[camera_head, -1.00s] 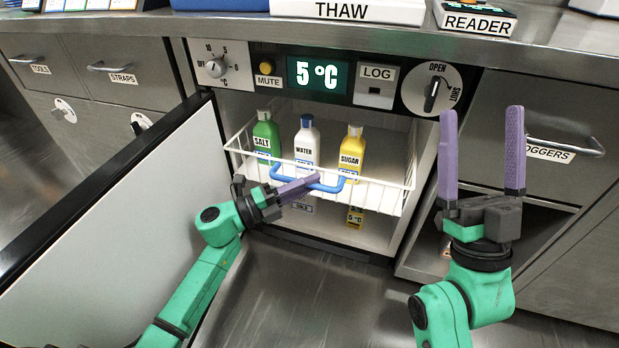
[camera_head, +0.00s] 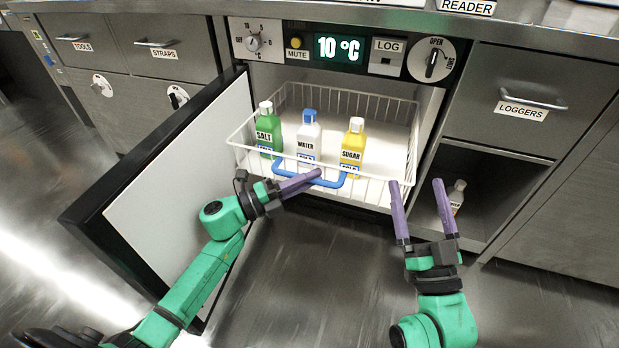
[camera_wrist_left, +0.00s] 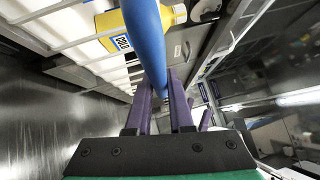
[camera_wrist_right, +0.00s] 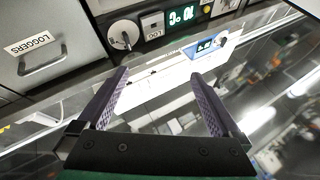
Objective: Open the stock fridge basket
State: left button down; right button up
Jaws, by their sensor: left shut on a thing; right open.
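The white wire basket (camera_head: 376,190) is slid out of the fridge. It holds a green SALT bottle (camera_head: 268,131), a white WATER bottle (camera_head: 308,140) and a yellow SUGAR bottle (camera_head: 352,148), all upright. My left gripper (camera_head: 306,181) is shut on the blue handle (camera_head: 332,182) at the basket's front. In the left wrist view the blue handle (camera_wrist_left: 147,40) runs between the fingers. My right gripper (camera_head: 419,204) is open and empty, to the right of the basket's front corner. The fridge door (camera_head: 170,165) stands open on the left.
The fridge display (camera_head: 338,49) reads 10 °C, with an OPEN/SHUT knob (camera_head: 431,61) to its right. An open cubby holding a small bottle (camera_head: 457,196) lies right of the fridge, under the LOGGERS drawer (camera_head: 530,103). The floor in front is clear.

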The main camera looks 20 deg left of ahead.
pick_arm(q)
jog(key=shift+s, duration=0.3)
pick_arm(e)
jog(key=shift+s+f, duration=0.25)
jog(key=shift+f, duration=0.05)
pick_arm(q)
jog(key=c, duration=0.8)
grip_release()
pick_arm(e)
jog(key=shift+f, duration=0.1)
